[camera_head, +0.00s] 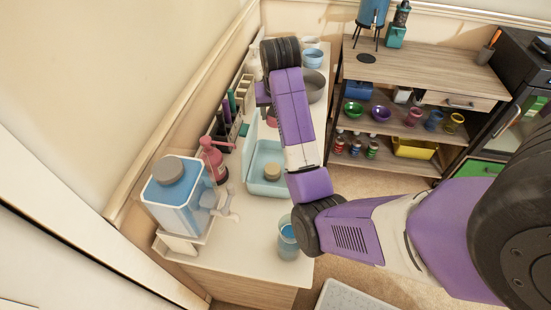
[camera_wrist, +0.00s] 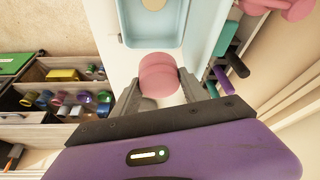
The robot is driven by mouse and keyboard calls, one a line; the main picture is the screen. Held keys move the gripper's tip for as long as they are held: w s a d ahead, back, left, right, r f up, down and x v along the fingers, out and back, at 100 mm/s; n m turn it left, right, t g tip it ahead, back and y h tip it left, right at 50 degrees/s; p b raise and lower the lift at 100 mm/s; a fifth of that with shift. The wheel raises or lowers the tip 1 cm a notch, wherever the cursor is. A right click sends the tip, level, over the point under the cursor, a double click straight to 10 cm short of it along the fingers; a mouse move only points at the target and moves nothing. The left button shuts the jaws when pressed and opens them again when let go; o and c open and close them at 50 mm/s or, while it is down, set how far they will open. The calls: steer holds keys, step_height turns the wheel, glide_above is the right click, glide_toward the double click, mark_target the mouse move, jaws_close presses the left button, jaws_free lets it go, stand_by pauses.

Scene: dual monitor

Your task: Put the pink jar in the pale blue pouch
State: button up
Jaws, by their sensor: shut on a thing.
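The pink jar (camera_wrist: 158,75) is between my gripper's fingers (camera_wrist: 158,93) in the wrist view, and the fingers are shut on it. In the head view my arm mostly hides the gripper and jar; a small pink patch (camera_head: 271,120) shows there. The pale blue pouch (camera_head: 258,187) lies open on the white counter, and its near rim also shows in the wrist view (camera_wrist: 178,44). A round tan-topped item (camera_head: 271,172) sits inside it. The jar is just outside the pouch's end in the wrist view; its height above the counter is unclear.
A red pump bottle (camera_head: 212,160) and a blue drink dispenser (camera_head: 177,188) stand left of the pouch. Dark and green tubes (camera_head: 231,103) line the wall side. A glass of blue liquid (camera_head: 288,240) stands near the counter's front. Bowls (camera_head: 313,60) are at the back.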

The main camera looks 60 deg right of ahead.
mark_target(275, 158)
step_height(275, 158, down, 19)
steer(key=shift+r, duration=0.1)
stand_by(0.4)
steer(key=shift+f, duration=0.2)
steer(key=o, duration=1.4)
steer(key=shift+r, duration=0.55)
steer(key=v, duration=1.1)
steer(key=shift+s+a+r+p, duration=0.1)
steer(key=shift+p, duration=0.25)
